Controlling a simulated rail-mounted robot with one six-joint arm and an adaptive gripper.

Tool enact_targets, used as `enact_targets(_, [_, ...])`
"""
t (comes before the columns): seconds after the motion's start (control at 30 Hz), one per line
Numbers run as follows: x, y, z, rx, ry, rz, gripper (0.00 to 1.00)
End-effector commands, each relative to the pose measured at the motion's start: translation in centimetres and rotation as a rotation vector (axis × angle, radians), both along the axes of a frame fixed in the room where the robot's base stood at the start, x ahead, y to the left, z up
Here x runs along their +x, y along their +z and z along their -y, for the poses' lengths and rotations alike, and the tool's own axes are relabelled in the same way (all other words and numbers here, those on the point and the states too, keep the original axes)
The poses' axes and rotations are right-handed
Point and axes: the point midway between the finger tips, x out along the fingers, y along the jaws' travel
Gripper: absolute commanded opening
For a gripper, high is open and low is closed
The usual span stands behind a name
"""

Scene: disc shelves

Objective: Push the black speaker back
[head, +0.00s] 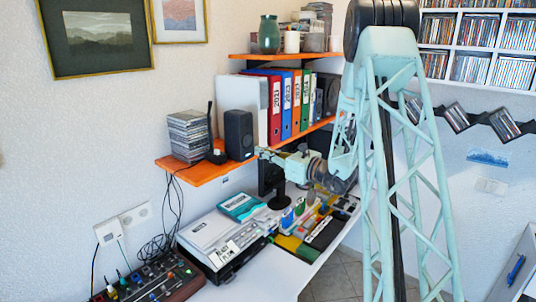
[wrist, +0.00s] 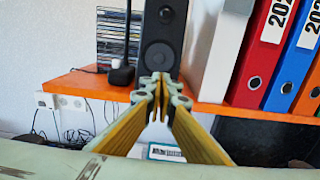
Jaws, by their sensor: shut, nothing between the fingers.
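The black speaker (head: 238,135) stands upright on the orange shelf (head: 190,172), near its front edge in the head view. In the wrist view the speaker (wrist: 163,36) is straight ahead, its lower front partly hidden by my fingertips. My gripper (head: 262,152) is shut and empty, its tips just in front of the speaker's lower front. In the wrist view my gripper (wrist: 160,82) shows its two yellowish fingers meeting at the tips. I cannot tell whether the tips touch the speaker.
A stack of CD cases (head: 188,135) and a small black device with an antenna (head: 215,155) stand left of the speaker. A white binder (head: 256,100) and coloured binders (head: 285,100) stand to its right. A desk with electronics (head: 225,240) lies below.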

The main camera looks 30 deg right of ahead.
Motion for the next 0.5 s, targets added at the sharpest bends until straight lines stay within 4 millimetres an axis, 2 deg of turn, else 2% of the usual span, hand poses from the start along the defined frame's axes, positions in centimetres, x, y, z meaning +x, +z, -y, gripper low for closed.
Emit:
enact_targets(0.2, [2.1,0.0,-0.9,0.000,0.001,0.000,0.00])
enact_targets(0.5, [3.3,0.0,-1.2,0.001,-0.001,0.000,0.00])
